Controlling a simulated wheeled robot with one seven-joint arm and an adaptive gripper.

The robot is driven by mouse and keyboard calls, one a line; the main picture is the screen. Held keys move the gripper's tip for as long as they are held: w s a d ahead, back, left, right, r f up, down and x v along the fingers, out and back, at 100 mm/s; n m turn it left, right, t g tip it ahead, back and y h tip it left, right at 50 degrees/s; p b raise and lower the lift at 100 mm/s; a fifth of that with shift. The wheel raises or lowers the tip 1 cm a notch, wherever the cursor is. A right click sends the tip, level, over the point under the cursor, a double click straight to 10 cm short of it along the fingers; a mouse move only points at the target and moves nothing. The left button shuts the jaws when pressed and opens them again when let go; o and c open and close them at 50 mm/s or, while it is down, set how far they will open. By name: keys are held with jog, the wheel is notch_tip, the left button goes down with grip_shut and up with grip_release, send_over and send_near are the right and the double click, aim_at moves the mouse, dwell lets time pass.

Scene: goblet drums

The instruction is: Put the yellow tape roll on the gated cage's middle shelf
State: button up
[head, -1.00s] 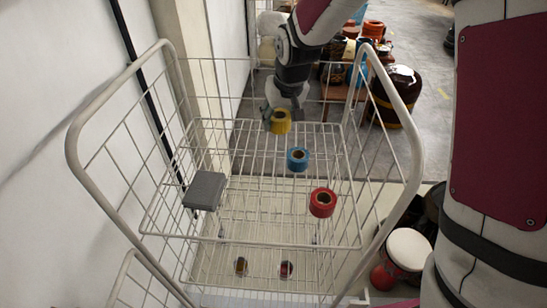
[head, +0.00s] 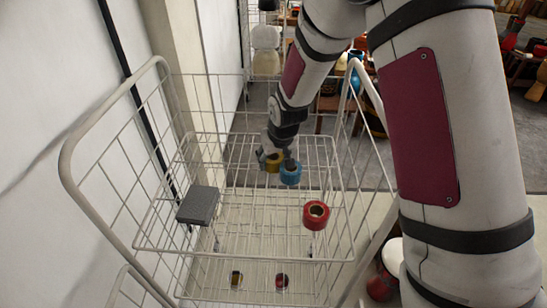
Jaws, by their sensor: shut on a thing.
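My gripper (head: 275,160) is shut on the yellow tape roll (head: 273,163). It holds the roll inside the white wire cage (head: 72,140), at the far part of the shelf that shows highest. I cannot tell whether the roll touches the shelf wires (head: 240,235). A blue tape roll (head: 290,174) is close to the right finger, nearer to me; I cannot tell whether they touch. A red tape roll (head: 316,214) is further forward on the right of the same shelf.
A grey box (head: 198,205) is at the shelf's left side. Two small rolls, one yellowish (head: 236,279) and one red (head: 282,281), show lower down through the wires. The shelf's middle is bare. Drums stand outside, beyond and right of the cage.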

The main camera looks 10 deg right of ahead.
jog(key=shift+f, duration=0.15)
jog(key=o, duration=1.2)
